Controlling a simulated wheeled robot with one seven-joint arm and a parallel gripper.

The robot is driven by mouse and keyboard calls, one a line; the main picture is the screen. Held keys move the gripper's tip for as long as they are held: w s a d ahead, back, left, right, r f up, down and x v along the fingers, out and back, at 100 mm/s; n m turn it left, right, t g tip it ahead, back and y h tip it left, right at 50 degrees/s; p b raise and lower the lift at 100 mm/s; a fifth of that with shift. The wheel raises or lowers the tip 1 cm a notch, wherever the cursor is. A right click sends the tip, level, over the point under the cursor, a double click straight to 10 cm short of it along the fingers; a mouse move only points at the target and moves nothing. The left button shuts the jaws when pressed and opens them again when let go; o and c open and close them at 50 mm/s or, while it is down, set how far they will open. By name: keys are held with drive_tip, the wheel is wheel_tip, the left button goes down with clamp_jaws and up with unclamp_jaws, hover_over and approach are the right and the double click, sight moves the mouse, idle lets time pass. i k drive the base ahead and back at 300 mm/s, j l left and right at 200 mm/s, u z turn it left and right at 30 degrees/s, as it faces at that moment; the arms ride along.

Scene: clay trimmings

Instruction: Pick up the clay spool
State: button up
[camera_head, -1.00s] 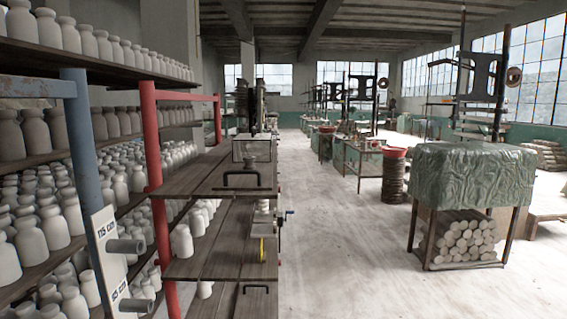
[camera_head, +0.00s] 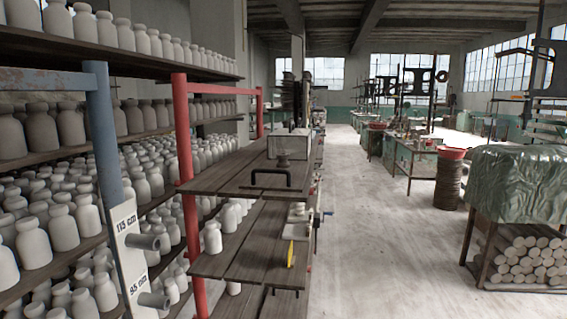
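My gripper is not in view.
A yellow item (camera_head: 290,254) and small pale items (camera_head: 297,213) lie on the lower plank shelf (camera_head: 238,262). Pale jars (camera_head: 62,228) crowd the racks at left. A measuring board (camera_head: 127,250) with grey pegs stands close. The aisle floor (camera_head: 380,235) is clear.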

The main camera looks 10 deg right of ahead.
sight(282, 157)
drive_tip(key=i+l+z, duration=0.15)
drive_tip(key=i+z, duration=0.3)
drive_tip(key=i, duration=0.4)
